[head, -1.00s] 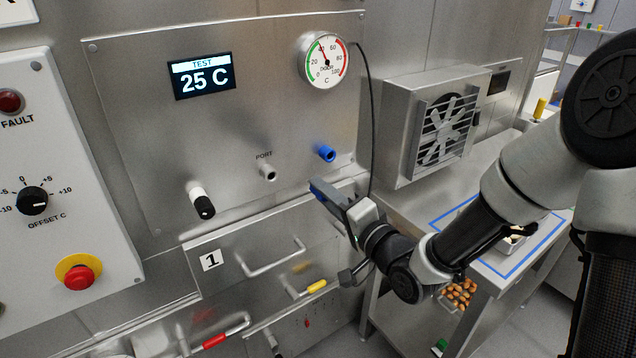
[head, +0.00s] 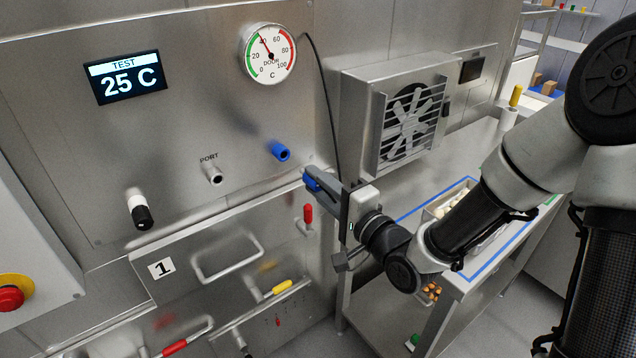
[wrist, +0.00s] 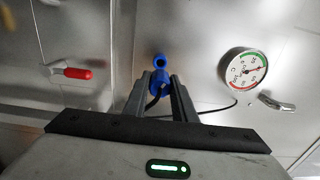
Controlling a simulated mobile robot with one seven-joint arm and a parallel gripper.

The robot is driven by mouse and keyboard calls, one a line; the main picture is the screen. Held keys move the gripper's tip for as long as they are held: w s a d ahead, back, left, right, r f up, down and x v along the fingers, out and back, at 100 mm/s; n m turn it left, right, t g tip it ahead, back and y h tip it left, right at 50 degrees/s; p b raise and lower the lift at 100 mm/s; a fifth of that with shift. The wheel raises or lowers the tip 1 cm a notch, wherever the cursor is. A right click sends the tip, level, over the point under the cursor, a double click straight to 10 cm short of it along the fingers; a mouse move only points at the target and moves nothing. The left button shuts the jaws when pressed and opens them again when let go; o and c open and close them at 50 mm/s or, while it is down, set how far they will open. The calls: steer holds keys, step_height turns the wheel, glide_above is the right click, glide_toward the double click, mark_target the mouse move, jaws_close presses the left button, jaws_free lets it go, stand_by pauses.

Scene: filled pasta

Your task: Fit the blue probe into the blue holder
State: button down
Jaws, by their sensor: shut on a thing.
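The blue holder (head: 281,152) is a short blue tube that sticks out of the steel panel, with a dark open end. It also shows in the wrist view (wrist: 159,60), just beyond the fingertips. My gripper (head: 322,186) is shut on the blue probe (head: 312,183), below and right of the holder in the head view. In the wrist view the probe (wrist: 160,84) sits between the fingers, its far end close to the holder or overlapping it in the picture. I cannot tell whether they touch. The probe's tip is hard to make out.
A black cable (head: 326,85) hangs from the door dial (head: 269,53) past my gripper. A grey port (head: 215,175) and a black-and-white knob (head: 140,211) lie left of the holder. A fan box (head: 405,115) stands right. Handles and a red grip (head: 308,214) are below.

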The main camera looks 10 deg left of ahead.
mark_target(302, 170)
steer(key=shift+x, duration=2.85)
steer(key=shift+b+x, duration=0.35)
steer(key=shift+x, duration=1.45)
steer(key=c, duration=1.2)
jaws_free()
steer(key=shift+o, duration=0.2)
steer(key=shift+d, duration=0.1)
steer(key=shift+p+v, duration=0.65)
steer(key=shift+v, duration=2.8)
